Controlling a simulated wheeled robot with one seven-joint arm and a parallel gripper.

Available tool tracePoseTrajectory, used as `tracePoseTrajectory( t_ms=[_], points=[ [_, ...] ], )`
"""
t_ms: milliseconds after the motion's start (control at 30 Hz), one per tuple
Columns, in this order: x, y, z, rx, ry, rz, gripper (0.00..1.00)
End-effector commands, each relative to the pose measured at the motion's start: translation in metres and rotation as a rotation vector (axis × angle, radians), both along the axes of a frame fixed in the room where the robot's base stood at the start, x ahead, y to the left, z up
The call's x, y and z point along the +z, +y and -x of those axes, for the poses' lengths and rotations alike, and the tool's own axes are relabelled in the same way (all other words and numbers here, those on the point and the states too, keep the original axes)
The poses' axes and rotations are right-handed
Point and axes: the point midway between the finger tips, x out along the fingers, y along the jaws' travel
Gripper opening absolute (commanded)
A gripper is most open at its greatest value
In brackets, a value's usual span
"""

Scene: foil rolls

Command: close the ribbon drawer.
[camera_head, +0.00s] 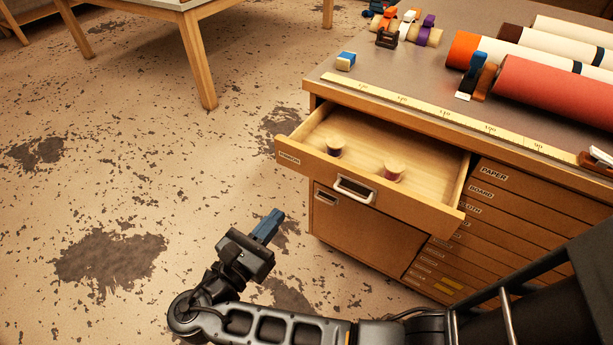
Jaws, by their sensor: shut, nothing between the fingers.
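The ribbon drawer (365,192) is pulled out of the wooden cabinet, at its upper left. Its label at the front's left end looks like "RIBBON", though small. A metal-framed handle (355,189) sits mid-front. Two spools lie inside: a dark one (334,147) at the left and a pale-topped one (394,171) nearer the middle. My gripper (270,224) is shut and empty, with blue-grey fingertips. In the picture it is left of and below the drawer front, apart from it, over the floor.
Shallow labelled drawers (500,215) fill the cabinet's right side, and a cupboard door (355,237) is below the ribbon drawer. The cabinet top holds a yellow ruler (440,112), a blue block (346,61) and large rolls (555,92). A wooden table (205,75) stands behind left. The floor at left is clear.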

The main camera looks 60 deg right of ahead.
Motion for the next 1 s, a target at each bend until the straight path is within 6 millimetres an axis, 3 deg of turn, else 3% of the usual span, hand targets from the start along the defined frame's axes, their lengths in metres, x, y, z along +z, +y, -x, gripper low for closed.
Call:
tracePoseTrajectory(
  t_ms=[600, 800, 1000],
  points=[
    [0.001, -0.110, -0.003, -0.002, -0.001, -0.002, 0.00],
    [0.000, -0.129, -0.004, 0.000, -0.001, -0.003, 0.00],
    [0.000, -0.134, -0.004, 0.000, -0.002, -0.003, 0.00]
  ],
)
